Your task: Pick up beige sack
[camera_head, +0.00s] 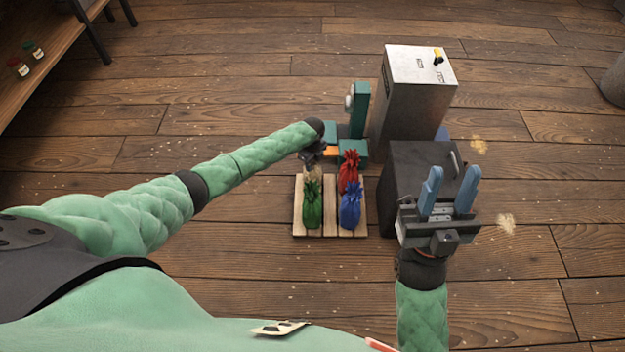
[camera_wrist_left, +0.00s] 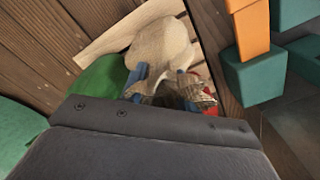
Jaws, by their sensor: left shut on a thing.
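The beige sack (camera_wrist_left: 160,48) is in the left wrist view, with its neck between the blue fingers of my left gripper (camera_wrist_left: 160,83), which is shut on it. In the head view only a little of the beige sack (camera_head: 313,172) shows below my left gripper (camera_head: 312,158), at the far left corner of the wooden pallet (camera_head: 322,233). I cannot tell whether it touches the pallet. My right gripper (camera_head: 449,195) is open and empty, to the right of the pallet.
A green sack (camera_head: 312,205), a blue sack (camera_head: 350,207) and a red sack (camera_head: 349,172) stand on the pallet. A teal device (camera_head: 358,110) and a grey metal machine (camera_head: 412,95) stand behind. A dark box (camera_head: 420,160) is right of the pallet. The floor at left is clear.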

